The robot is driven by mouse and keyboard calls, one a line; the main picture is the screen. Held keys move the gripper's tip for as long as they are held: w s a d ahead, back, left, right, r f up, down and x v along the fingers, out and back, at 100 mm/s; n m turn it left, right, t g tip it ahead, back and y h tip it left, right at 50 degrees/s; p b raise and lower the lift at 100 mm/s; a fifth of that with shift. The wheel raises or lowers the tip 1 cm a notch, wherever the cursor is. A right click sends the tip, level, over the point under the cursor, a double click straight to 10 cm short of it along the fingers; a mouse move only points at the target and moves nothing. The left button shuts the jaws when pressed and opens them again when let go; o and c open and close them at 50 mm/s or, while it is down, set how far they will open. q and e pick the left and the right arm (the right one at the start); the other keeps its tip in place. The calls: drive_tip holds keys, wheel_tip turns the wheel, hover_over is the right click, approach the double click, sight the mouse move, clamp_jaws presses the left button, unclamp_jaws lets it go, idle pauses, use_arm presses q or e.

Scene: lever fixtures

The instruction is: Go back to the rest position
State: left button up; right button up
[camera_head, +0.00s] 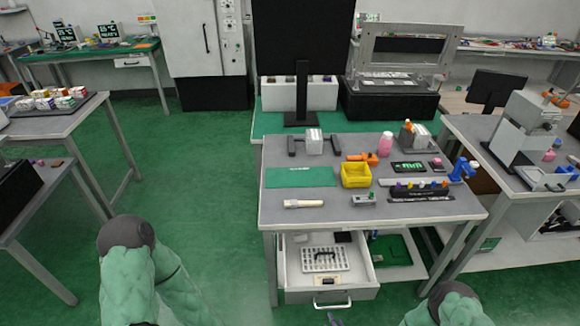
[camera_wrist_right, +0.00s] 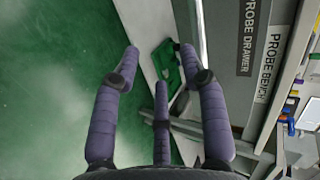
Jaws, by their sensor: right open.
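My right gripper (camera_wrist_right: 158,65) shows in the right wrist view with its purple padded fingers spread and nothing between them. A drawer front labelled PROBE DRAWER (camera_wrist_right: 247,35) is to the right of the fingers, apart from them as far as I can tell. In the head view my right arm (camera_head: 447,306) comes in at the bottom right, and a small purple fingertip (camera_head: 334,318) shows at the bottom edge below the drawer. My left arm (camera_head: 140,270) shows at the lower left; its gripper is out of view.
The workbench (camera_head: 250,218) carries a yellow bin (camera_head: 355,175), a green mat (camera_head: 300,177) and small fixtures. Its drawer (camera_head: 325,297) is open, with a white perforated tray (camera_head: 324,259) inside. Side tables stand left and right. Green floor (camera_head: 215,190) is clear left of the bench.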

drive_tip(key=s+a+r+n+g+y+p, duration=0.1)
drive_tip(key=s+a+r+n+g, duration=0.2)
drive_tip(key=s+n+g, duration=0.8)
drive_tip(key=shift+s+a+r+g+y+p, duration=0.2)
drive_tip(key=shift+a+g+y+p, duration=0.2)
drive_tip(key=shift+a, duration=0.6)
